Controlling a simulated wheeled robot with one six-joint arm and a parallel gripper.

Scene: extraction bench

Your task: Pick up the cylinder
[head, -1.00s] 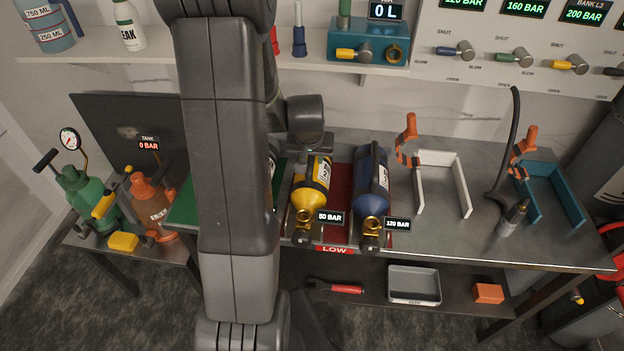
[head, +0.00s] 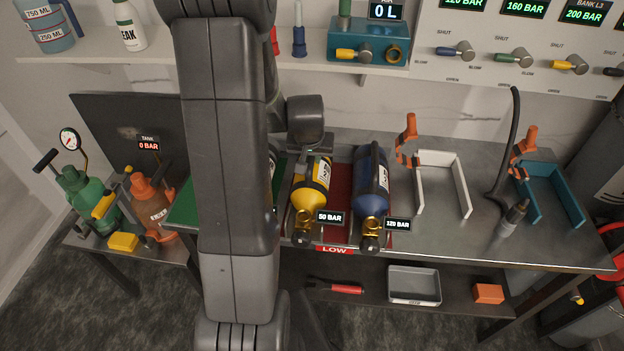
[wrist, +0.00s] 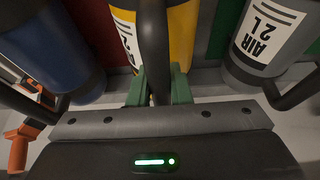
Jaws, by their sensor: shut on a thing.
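A yellow cylinder (head: 309,197) lies on the bench with its brass valve toward the front edge, beside a "50 BAR" tag. A blue cylinder (head: 371,185) lies to its right with a "120 BAR" tag. In the wrist view, my gripper (wrist: 158,92) has its green fingers shut on the dark handle of the yellow cylinder (wrist: 181,35). The blue cylinder (wrist: 50,50) is at left there, and a grey cylinder (wrist: 243,73) labelled "AIR 2L" is at right. In the head view, my arm hides most of the grey cylinder, and the fingertips are not clear.
A white bracket (head: 462,190) and a teal bracket (head: 570,200) stand on the bench at right, with orange clamps and a black hose (head: 508,130) nearby. A shelf (head: 150,68) runs above the bench. A grey tray (head: 414,286) sits below.

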